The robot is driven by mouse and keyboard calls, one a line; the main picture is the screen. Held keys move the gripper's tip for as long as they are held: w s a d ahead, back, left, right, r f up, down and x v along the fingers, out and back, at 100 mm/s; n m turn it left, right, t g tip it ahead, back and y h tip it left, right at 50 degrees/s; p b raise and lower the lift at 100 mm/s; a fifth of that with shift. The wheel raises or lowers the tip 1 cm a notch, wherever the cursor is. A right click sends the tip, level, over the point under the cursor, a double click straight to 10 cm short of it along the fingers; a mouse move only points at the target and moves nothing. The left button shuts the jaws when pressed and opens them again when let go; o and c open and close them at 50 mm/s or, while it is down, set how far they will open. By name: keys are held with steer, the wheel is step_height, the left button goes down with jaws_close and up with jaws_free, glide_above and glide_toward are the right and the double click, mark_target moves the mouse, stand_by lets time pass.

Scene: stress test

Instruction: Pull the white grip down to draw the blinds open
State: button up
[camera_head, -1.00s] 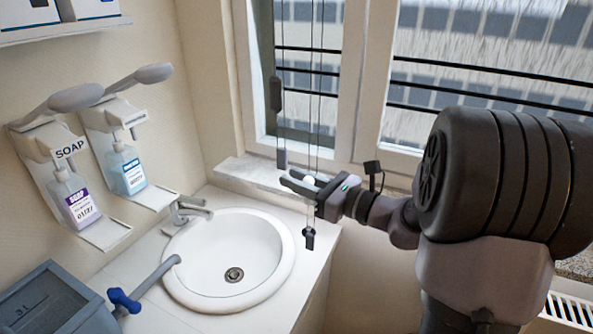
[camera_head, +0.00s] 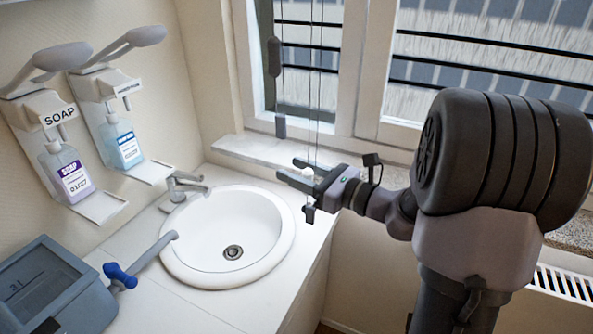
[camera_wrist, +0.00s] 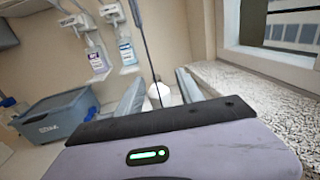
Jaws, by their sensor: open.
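The white grip (camera_wrist: 159,92) is a small white ball on a thin dark cord. In the wrist view it shows between my two gripper fingers, with a finger on each side; I cannot tell whether either touches it. My gripper (camera_head: 288,169) is open in front of the window, beside the hanging cords. In the head view the white grip is mostly hidden at the fingers. A dark weight (camera_head: 309,213) hangs just under my gripper. The blinds themselves are not clearly visible.
Other dark cord weights (camera_head: 274,57) hang to the left by the window. Below are a round white sink (camera_head: 187,262), a tap (camera_head: 180,190) and a grey-blue box (camera_head: 45,285). Soap dispensers (camera_head: 68,172) are on the left wall. The window sill (camera_head: 265,150) lies behind my gripper.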

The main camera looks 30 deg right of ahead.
steer(key=shift+s, duration=0.1)
steer(key=p+v, duration=0.3)
steer(key=v, duration=1.4)
